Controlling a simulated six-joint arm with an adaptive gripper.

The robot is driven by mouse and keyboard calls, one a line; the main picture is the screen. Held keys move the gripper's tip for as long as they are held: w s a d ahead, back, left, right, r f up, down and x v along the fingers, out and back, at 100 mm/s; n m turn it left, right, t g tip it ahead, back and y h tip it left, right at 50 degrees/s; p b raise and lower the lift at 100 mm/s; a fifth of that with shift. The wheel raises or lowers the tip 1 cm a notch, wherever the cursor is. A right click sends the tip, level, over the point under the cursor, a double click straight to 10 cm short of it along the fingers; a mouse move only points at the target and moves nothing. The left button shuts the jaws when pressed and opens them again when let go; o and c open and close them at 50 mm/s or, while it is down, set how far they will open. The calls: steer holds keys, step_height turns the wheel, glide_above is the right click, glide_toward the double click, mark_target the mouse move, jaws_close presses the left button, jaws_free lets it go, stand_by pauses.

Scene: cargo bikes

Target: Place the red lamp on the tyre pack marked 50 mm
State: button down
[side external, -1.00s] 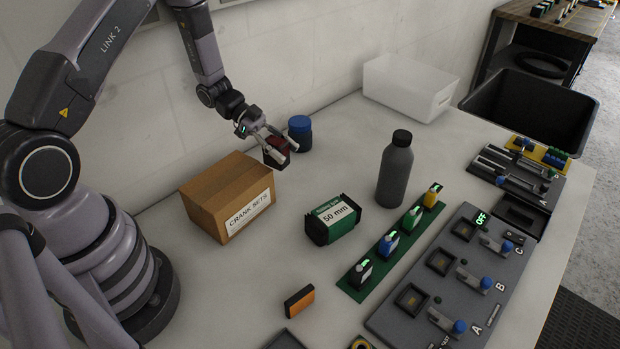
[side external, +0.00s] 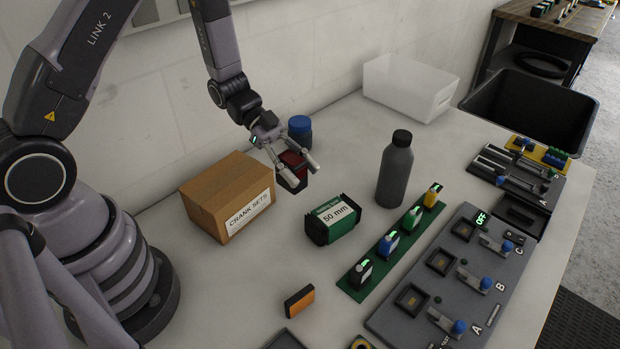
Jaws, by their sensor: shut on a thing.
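My gripper (side external: 296,172) is shut on the red lamp (side external: 291,160), a small dark block with a red face. It holds the lamp in the air between the cardboard box and the grey bottle, behind the tyre pack in the picture. The tyre pack marked 50 mm (side external: 338,219) is a dark block with a green and white label, lying on the bench. Its top is bare. The lamp is apart from the pack. The fingers hide part of the lamp.
A cardboard box marked CRANK SETS (side external: 215,190) stands left of the pack. A grey bottle (side external: 395,170) and a green strip with several small devices (side external: 376,258) stand to its right. A blue-lidded jar (side external: 300,128) is behind the gripper. An orange block (side external: 299,301) lies in front.

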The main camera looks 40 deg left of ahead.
steer(key=w+d+f, duration=0.1)
steer(key=w+f, duration=0.1)
steer(key=w+d+f, duration=0.1)
steer(key=w+f, duration=0.1)
steer(key=w+d+f, duration=0.1)
steer(key=w+f, duration=0.1)
steer(key=w, duration=0.1)
steer(key=shift+d+f, duration=0.1)
steer(key=shift+f, duration=0.15)
steer(key=shift+w+d+f, duration=0.15)
steer(key=shift+w+f, duration=0.35)
steer(key=shift+f, duration=1.65)
steer(key=c, duration=0.7)
jaws_free()
steer(key=shift+f, duration=0.1)
